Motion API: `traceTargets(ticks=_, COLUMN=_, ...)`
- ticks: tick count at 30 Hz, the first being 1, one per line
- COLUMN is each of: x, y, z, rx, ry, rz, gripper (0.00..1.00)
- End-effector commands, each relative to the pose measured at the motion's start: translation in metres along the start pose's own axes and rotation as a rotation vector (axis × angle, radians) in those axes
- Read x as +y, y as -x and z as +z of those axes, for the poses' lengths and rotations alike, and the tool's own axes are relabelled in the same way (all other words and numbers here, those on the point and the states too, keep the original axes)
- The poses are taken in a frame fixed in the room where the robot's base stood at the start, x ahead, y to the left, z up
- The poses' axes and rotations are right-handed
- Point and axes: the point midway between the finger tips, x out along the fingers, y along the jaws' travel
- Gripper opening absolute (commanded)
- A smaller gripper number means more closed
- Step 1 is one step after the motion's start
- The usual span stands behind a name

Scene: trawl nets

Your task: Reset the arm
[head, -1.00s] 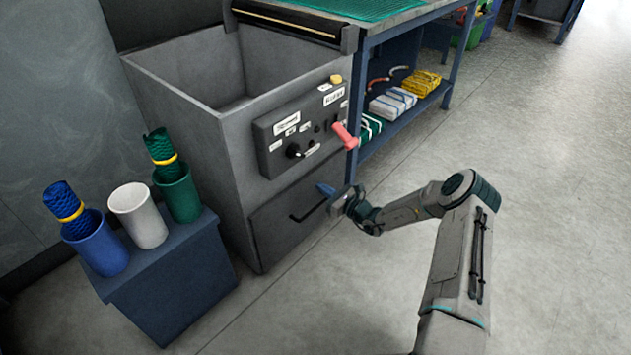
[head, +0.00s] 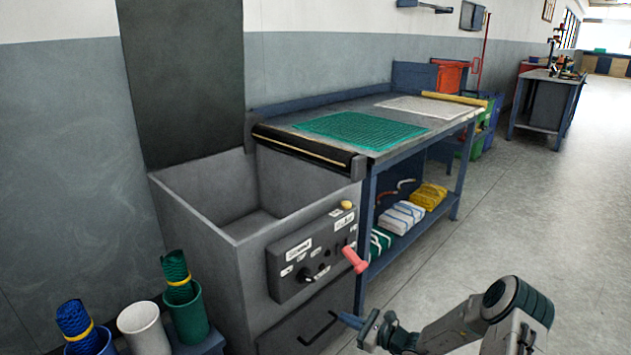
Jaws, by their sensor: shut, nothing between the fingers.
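My arm reaches in from the lower right of the head view. My gripper (head: 352,322) is shut and empty at the bottom of the picture. It appears in front of the lower part of the grey machine (head: 205,222), near the black drawer handle (head: 318,328). I cannot tell whether it touches the handle. The red lever (head: 354,259) on the machine's control panel (head: 296,268) is above the gripper, apart from it. The lower part of my arm is cut off by the frame edge.
A blue workbench (head: 362,190) with a green net (head: 360,130) stands right of the machine. Packed bundles (head: 402,215) lie on its lower shelf. Blue (head: 88,343), white (head: 145,330) and green (head: 188,315) cups stand at lower left. The floor (head: 540,220) at right is clear.

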Motion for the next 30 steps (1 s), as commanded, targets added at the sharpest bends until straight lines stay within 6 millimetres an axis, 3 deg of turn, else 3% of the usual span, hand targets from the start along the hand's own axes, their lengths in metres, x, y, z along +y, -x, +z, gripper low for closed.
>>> traceTargets(ticks=1, x=0.005, y=-0.002, z=0.036, rx=0.018, ry=0.061, rz=0.067, gripper=0.00)
traceTargets(ticks=9, x=0.049, y=0.006, z=0.149, rx=0.125, ry=0.350, rz=0.396, gripper=0.00)
traceTargets(ticks=17, x=0.087, y=0.034, z=0.244, rx=0.240, ry=0.620, rz=0.674, gripper=0.00)
traceTargets(ticks=30, x=0.134, y=0.111, z=0.391, rx=0.460, ry=1.070, rz=1.054, gripper=0.00)
